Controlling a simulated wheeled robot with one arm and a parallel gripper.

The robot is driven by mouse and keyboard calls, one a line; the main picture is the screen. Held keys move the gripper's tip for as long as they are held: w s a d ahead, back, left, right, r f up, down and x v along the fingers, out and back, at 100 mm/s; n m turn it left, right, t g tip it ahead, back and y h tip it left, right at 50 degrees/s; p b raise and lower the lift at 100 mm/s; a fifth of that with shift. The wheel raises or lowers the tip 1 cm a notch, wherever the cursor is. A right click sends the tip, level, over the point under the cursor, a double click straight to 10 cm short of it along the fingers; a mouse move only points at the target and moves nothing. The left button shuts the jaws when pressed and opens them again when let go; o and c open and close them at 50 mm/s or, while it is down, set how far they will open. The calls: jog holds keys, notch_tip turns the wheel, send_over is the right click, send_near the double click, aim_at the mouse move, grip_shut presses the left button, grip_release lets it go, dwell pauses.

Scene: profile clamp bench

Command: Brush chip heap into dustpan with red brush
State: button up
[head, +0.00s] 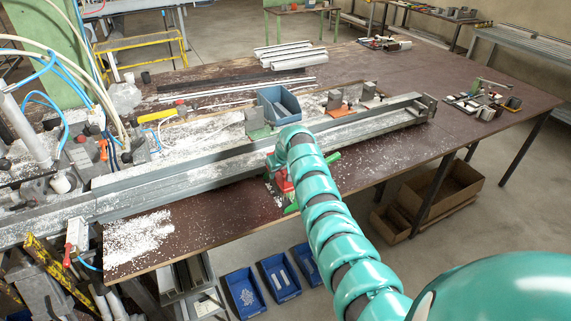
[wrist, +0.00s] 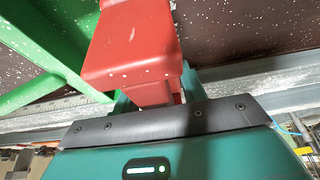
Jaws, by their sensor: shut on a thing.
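The chip heap (head: 138,238) is a spread of white chips on the brown bench top, at its front left corner in the head view. My gripper (head: 282,178) is at the front edge of the long metal rail, well to the right of the heap. In the wrist view its jaws (wrist: 155,98) are shut on a red block-shaped piece (wrist: 132,45), taken as the red brush; no bristles show. The red piece also shows in the head view (head: 284,184), partly hidden by my arm. I cannot clearly make out a dustpan.
A green frame-like part (wrist: 40,65) is close beside the red piece. A blue open bin (head: 278,104) stands behind the metal rail (head: 370,127). Blue bins (head: 243,292) are below the bench front. The bench's right half (head: 440,75) is largely clear.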

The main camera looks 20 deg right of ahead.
jog(key=a, duration=0.2)
jog(key=a+f+p, duration=0.1)
jog(key=a, duration=0.5)
jog(key=shift+s+f+p, duration=0.2)
jog(key=shift+f+p, duration=0.05)
jog(key=shift+p, duration=0.15)
jog(key=shift+d+f, duration=0.1)
jog(key=shift+f, duration=0.2)
jog(key=shift+f+b, duration=0.55)
jog(key=shift+b, duration=0.1)
jog(key=shift+a, duration=0.2)
dwell(0.3)
jog(key=shift+d+r+b, duration=0.1)
jog(key=shift+d+b, duration=0.6)
jog(key=shift+d, duration=0.4)
